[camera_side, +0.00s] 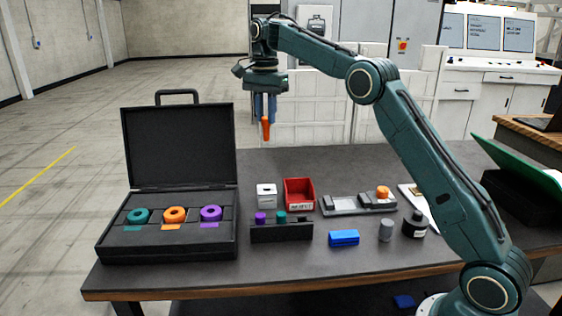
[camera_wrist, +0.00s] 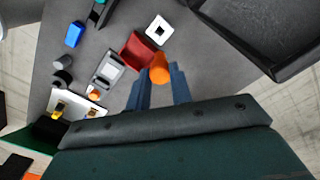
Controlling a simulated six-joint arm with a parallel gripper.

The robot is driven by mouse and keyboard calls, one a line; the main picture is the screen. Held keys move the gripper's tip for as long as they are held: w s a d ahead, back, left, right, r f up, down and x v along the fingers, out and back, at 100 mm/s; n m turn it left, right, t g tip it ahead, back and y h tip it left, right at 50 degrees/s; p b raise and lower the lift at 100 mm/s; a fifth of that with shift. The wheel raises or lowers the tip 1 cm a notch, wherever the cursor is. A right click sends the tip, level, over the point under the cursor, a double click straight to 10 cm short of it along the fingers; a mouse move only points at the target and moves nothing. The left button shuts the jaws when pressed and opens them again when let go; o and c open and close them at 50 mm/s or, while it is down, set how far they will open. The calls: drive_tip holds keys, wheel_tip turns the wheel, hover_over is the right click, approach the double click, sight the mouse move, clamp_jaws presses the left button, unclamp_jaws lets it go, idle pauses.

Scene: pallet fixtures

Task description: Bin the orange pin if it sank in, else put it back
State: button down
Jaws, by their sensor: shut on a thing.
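My gripper (camera_side: 265,108) is shut on the orange pin (camera_side: 266,128) and holds it high above the table, pointing down. In the wrist view the orange pin (camera_wrist: 159,70) sits between the blue fingers of my gripper (camera_wrist: 163,82). A red bin (camera_side: 299,193) with a label on its front stands on the table below; it also shows in the wrist view (camera_wrist: 135,47). A dark rack (camera_side: 282,231) holds a purple pin (camera_side: 260,217) and a teal pin (camera_side: 281,216). A grey fixture (camera_side: 345,206) has an orange piece (camera_side: 383,192) at its right end.
An open black case (camera_side: 112,249) at the left holds teal, orange and purple rings. A white block with a hole (camera_side: 266,195) stands beside the red bin. A blue block (camera_side: 344,238), a grey cylinder (camera_side: 385,230) and a black bottle (camera_side: 414,225) stand near the front right.

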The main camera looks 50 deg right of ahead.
drive_tip(key=s+d+f, duration=0.7)
drive_tip(key=f, duration=0.4)
drive_tip(key=shift+d, duration=0.4)
drive_tip(key=shift+f, duration=0.25)
drive_tip(key=shift+f, duration=2.85)
drive_tip(key=c, duration=1.2)
unclamp_jaws()
drive_tip(key=shift+o, duration=0.2)
drive_tip(key=shift+r, duration=0.1)
